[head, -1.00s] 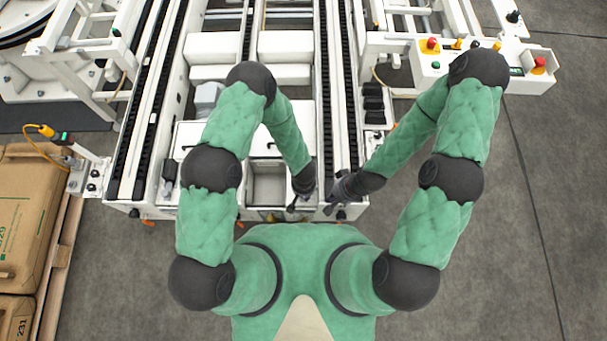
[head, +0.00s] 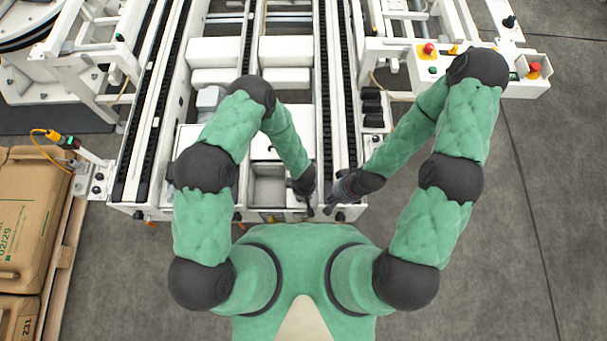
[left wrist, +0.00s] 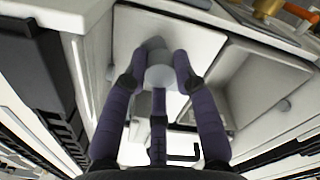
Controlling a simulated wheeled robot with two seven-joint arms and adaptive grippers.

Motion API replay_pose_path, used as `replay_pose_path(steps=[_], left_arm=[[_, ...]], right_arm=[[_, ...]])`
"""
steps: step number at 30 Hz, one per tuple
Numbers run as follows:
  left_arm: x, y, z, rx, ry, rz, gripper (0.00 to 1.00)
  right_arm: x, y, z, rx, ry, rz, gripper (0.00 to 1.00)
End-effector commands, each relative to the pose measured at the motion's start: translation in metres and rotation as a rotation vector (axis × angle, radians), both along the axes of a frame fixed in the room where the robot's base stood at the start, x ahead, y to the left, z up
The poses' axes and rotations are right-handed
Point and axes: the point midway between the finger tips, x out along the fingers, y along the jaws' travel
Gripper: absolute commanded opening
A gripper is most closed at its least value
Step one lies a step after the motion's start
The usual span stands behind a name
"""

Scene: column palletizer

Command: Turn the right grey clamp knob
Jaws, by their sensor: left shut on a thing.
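The grey clamp knob (left wrist: 159,72) is a small pale grey cylinder in the left wrist view, seen against a white panel. My left gripper (left wrist: 158,78) has its dark fingers closed around the knob's sides. In the head view my left gripper (head: 309,208) is at the front end of the white conveyor frame, and the knob it holds is too small to make out there. My right gripper (head: 330,207) is close beside it on the right, near the frame's front edge. Its fingers are too small to show whether they are open.
The white conveyor frame (head: 125,209) with black chain tracks fills the middle. An open grey compartment (head: 268,188) lies left of my grippers. A control box with a red button (head: 534,68) stands at the right. Brown sacks (head: 25,225) lie at the left. The right floor is clear.

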Motion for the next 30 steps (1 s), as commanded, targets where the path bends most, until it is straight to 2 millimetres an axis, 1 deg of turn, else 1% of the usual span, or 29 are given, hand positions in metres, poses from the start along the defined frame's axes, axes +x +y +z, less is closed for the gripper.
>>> replay_pose_path(steps=[1,18,24,30], left_arm=[[-0.007,-0.001,-0.001,-0.003,0.014,0.041,0.00],[-0.006,-0.002,-0.002,-0.002,0.014,0.564,0.00],[-0.005,-0.002,-0.002,-0.002,0.013,0.700,0.00],[-0.005,-0.002,-0.002,-0.002,0.013,0.788,0.00]], right_arm=[[0.000,0.000,0.002,0.000,0.000,0.000,0.00],[0.000,0.000,0.011,0.000,0.000,0.000,0.00],[0.000,0.000,0.012,0.000,0.000,0.000,0.00],[0.000,0.000,0.013,0.000,0.000,0.000,0.00]])
